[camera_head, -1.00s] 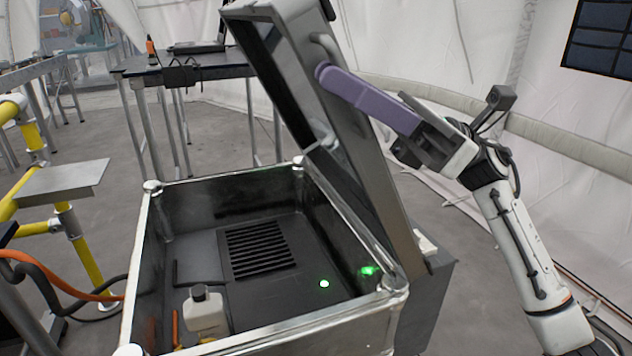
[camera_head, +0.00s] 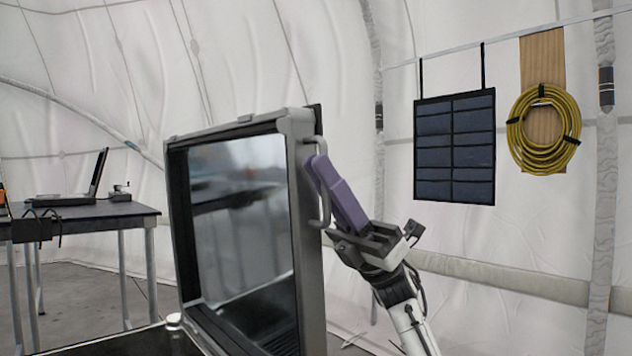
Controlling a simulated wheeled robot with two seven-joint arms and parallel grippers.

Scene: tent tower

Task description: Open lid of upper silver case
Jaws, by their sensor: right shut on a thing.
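The lid (camera_head: 309,255) of the silver case stands raised, close to upright, with its dark glossy inner face (camera_head: 240,225) turned to the left. Only a strip of the case body's rim (camera_head: 190,333) shows at the bottom edge; the rest is out of frame. My left gripper is not in view.
A dark table (camera_head: 90,213) with an open laptop (camera_head: 75,190) stands at the left. On the tent wall behind hang a dark panel (camera_head: 455,148) and a coiled yellow hose (camera_head: 543,128). Floor between table and case looks clear.

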